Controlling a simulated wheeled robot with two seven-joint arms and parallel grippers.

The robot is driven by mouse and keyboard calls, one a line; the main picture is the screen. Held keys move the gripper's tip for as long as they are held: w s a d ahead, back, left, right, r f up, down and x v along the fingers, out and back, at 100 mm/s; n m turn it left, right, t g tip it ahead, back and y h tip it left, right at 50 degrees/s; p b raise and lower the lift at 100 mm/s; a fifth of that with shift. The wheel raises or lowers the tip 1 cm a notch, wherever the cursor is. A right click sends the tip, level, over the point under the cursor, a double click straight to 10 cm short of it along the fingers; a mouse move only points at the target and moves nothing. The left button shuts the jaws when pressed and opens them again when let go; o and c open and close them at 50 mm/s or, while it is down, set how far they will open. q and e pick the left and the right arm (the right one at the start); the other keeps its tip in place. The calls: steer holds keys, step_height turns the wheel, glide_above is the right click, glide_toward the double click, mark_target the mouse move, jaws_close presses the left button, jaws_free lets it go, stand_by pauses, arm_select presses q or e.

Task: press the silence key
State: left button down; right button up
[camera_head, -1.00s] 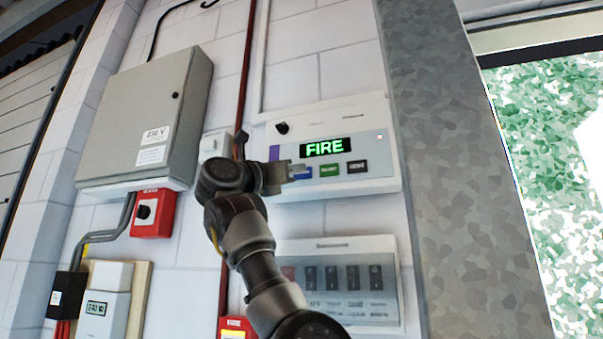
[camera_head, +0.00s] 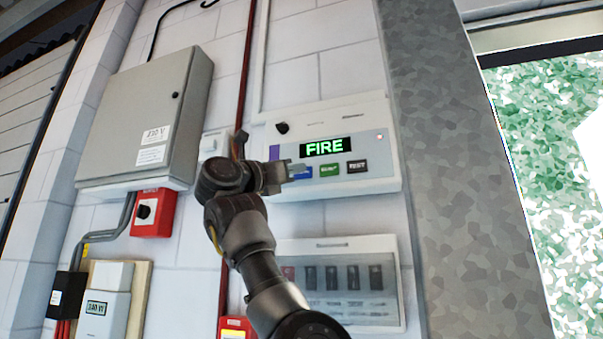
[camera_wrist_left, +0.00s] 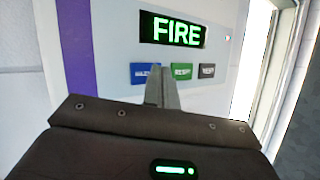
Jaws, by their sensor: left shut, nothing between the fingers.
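The fire panel (camera_head: 360,115) is a pale wall box with a lit green FIRE display (camera_head: 324,147). Below the display is a row of three keys: blue (camera_head: 303,172), green (camera_head: 330,169) and black (camera_head: 357,166). The blue key's label looks like SILENCE in the left wrist view (camera_wrist_left: 145,73), though it is partly hidden and blurred. My left gripper (camera_head: 291,171) is shut and empty. Its fingertips (camera_wrist_left: 162,75) appear in front of the panel, overlapping the blue key's right edge in the wrist view. I cannot tell whether they touch it. My right gripper is not in view.
A grey cabinet (camera_head: 150,110) hangs to the left, with a red switch box (camera_head: 153,212) below it. A switch panel (camera_head: 340,285) is under the fire panel. A wide grey post (camera_head: 450,170) stands close on the right.

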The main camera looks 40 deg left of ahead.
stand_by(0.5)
arm_select(q)
steer(key=shift+w, duration=0.2)
steer(key=shift+w+a, duration=0.15)
steer(key=shift+w, duration=0.15)
steer(key=shift+w, duration=0.15)
stand_by(0.4)
steer(key=shift+s+d+b, duration=0.2)
steer(key=shift+s+b, duration=0.1)
steer(key=shift+s, duration=0.3)
